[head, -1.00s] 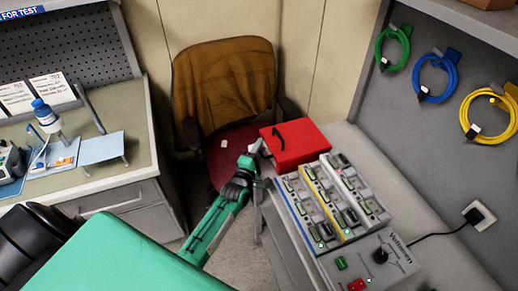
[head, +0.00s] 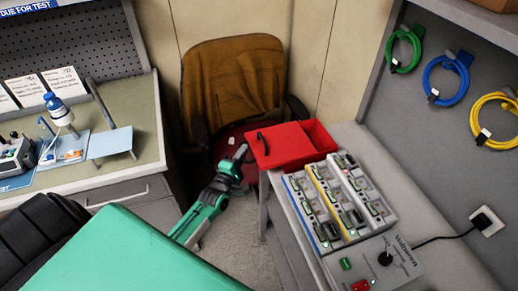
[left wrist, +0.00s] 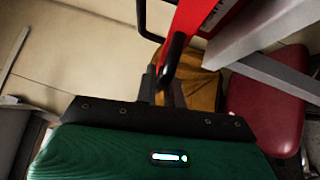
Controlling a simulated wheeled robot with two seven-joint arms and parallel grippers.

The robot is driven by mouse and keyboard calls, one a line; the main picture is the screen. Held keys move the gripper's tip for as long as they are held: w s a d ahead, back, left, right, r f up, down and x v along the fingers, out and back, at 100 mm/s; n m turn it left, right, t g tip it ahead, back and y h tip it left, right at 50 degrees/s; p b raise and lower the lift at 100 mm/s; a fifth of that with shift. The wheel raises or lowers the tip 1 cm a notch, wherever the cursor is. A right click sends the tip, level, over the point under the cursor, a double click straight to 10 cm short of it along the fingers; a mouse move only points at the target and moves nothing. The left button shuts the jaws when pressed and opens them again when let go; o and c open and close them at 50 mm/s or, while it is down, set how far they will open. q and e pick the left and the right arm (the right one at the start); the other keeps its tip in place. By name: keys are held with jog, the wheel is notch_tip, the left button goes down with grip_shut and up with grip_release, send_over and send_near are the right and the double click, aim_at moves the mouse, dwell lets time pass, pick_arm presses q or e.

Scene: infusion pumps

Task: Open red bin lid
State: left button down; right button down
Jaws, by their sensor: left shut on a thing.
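The red bin (head: 320,138) stands at the far end of the right-hand bench. Its red lid (head: 285,146) is shifted left, so an open compartment shows at the bin's right. The lid's black handle (head: 263,143) is near its left edge. My left gripper (head: 243,152) is at the lid's left side. In the left wrist view, the black handle (left wrist: 173,62) runs down between the gripper's fingers (left wrist: 162,88), which are shut on it. The fingertips are small and partly hidden in the head view. My right gripper is not in view.
Infusion pumps (head: 340,200) stand in a rack right in front of the bin. A chair with a brown jacket (head: 232,80) is behind my left gripper. The left bench (head: 130,170) holds a bottle and cards. Coiled cables (head: 445,78) hang at the right.

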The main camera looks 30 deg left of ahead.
pick_arm(q)
jog(key=s+a, duration=0.4)
jog(key=s, duration=0.1)
jog(key=shift+s+a, duration=0.25)
jog(key=shift+a, duration=0.15)
jog(key=c, duration=1.5)
grip_release()
jog(key=s+f+b, duration=0.1)
jog(key=s+b, duration=0.3)
jog(key=s, duration=0.9)
jog(key=shift+s+d+f+b, duration=0.3)
jog(key=shift+d+f+b, duration=0.05)
jog(key=shift+d+f, duration=0.1)
